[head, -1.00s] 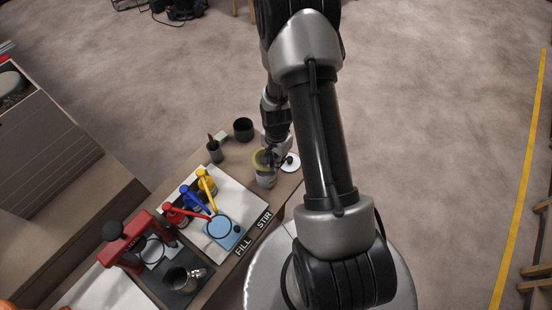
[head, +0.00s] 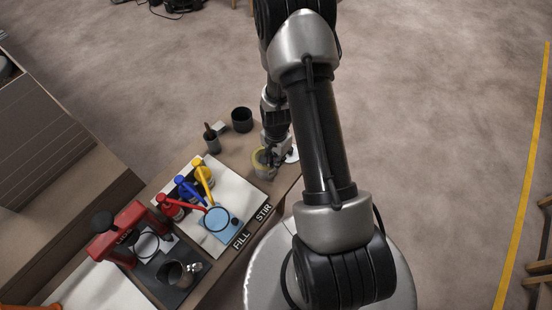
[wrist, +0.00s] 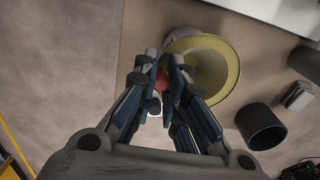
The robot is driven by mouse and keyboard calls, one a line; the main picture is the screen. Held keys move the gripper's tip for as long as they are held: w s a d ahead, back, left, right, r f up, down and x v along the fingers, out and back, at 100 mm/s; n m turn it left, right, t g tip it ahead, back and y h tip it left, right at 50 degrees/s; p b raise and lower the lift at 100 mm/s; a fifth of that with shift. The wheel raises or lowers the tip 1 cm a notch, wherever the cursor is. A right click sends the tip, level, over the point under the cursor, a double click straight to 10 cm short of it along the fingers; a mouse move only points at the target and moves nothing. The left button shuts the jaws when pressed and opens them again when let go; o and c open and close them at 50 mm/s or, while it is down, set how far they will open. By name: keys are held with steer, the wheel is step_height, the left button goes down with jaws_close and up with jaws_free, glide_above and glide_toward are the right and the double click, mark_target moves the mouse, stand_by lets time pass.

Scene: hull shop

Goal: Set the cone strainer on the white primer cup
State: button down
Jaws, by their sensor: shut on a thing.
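The cone strainer, a yellowish cone with a wide rim, is in the wrist view (wrist: 215,72) and in the head view (head: 261,157). My gripper (wrist: 163,68) is shut on the strainer at its near side, with a small red piece between the fingers. In the head view my gripper (head: 273,157) is at the strainer's right edge. The white primer cup (head: 265,173) stands below the strainer near the bench's edge; a pale part of it shows past the rim in the wrist view (wrist: 181,36). Whether the strainer touches the cup cannot be told.
A white disc (head: 292,155) is partly hidden by my arm. Red, blue and yellow pumps (head: 203,171) stand on a white board left, with a blue scale (head: 222,226) and red stand (head: 117,240).

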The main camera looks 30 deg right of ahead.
stand_by(0.3)
steer(key=c, duration=1.6)
jaws_free()
steer(key=o, duration=0.5)
steer(key=shift+r, duration=0.1)
steer(key=shift+r+p, duration=2.6)
steer(key=shift+r, duration=0.9)
